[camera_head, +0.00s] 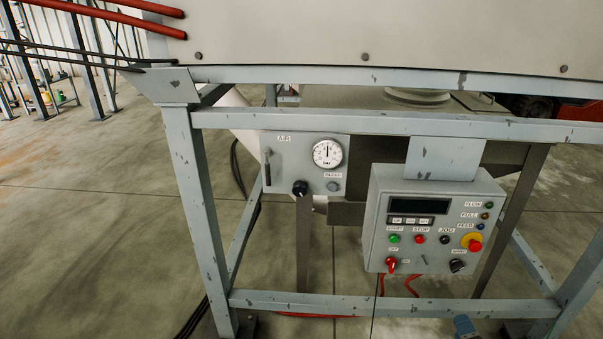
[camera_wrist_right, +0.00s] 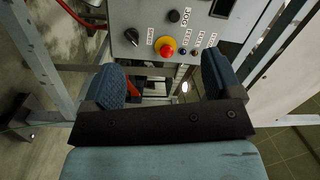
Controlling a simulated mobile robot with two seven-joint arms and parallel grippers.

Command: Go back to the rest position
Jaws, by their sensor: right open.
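My right gripper (camera_wrist_right: 164,80) is open and empty in the right wrist view, with its two blue ridged fingers apart. Only a small blue tip of it (camera_head: 464,326) shows at the bottom edge of the head view, below the control box. The grey control box (camera_head: 432,264) hangs on the frame with a dark display, buttons, knobs and a red emergency stop (camera_head: 475,245) on yellow. In the wrist view the emergency stop (camera_wrist_right: 166,46) lies beyond the gap between the fingers, apart from them. My left gripper is not in view.
A grey metal frame (camera_head: 193,190) with worn paint surrounds the box. An air panel (camera_head: 272,172) with a round gauge (camera_head: 327,153) and black knob is left of it. A lower crossbar (camera_head: 330,304) runs beneath. Red cables hang under the box. Concrete floor (camera_head: 90,220) is open at left.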

